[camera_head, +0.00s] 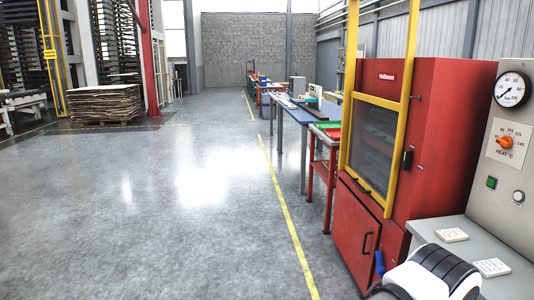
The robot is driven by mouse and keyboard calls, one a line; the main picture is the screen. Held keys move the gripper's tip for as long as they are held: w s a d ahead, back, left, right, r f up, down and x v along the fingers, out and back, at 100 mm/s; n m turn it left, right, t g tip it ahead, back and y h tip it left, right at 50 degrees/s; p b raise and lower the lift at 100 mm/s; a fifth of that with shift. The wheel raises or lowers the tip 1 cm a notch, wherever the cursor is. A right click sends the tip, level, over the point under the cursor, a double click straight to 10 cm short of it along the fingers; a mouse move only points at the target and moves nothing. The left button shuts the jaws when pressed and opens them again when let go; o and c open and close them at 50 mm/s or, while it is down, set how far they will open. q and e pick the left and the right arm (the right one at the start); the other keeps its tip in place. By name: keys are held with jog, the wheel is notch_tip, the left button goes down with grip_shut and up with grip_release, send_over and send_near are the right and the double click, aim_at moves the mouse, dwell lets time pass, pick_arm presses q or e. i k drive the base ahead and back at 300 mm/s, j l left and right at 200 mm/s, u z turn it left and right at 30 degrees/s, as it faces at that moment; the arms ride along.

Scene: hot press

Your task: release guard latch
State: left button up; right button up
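The red hot press (440,140) stands at the right of the head view. Its guard is a yellow frame (394,170) around a dark window (373,145) on the press's front left face. The guard is down over the opening. A small black part (407,160), which looks like the guard latch, sits on the press beside the guard's right post. It is too small to tell whether it is engaged. Neither gripper's fingertips can be made out. A white and black part, probably my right arm, shows at the bottom right and touches nothing I can make out.
A grey control panel (508,180) with a gauge (512,89) and orange heat knob (505,142) stands right of the press. A blue grip (380,264) shows near the lower red door (356,235). Work tables (290,112) stand behind.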

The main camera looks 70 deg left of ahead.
aim_at(406, 159)
jog(key=u, duration=1.3)
jog(key=i+j, duration=0.75)
jog(key=j, duration=0.15)
jog(key=i+j+z, duration=0.1)
jog(key=i+j, duration=0.65)
jog(key=j, duration=0.25)
jog(key=i+j, duration=0.4)
jog(key=i+j+z, duration=0.1)
jog(key=i+j, duration=0.25)
jog(key=j, duration=0.2)
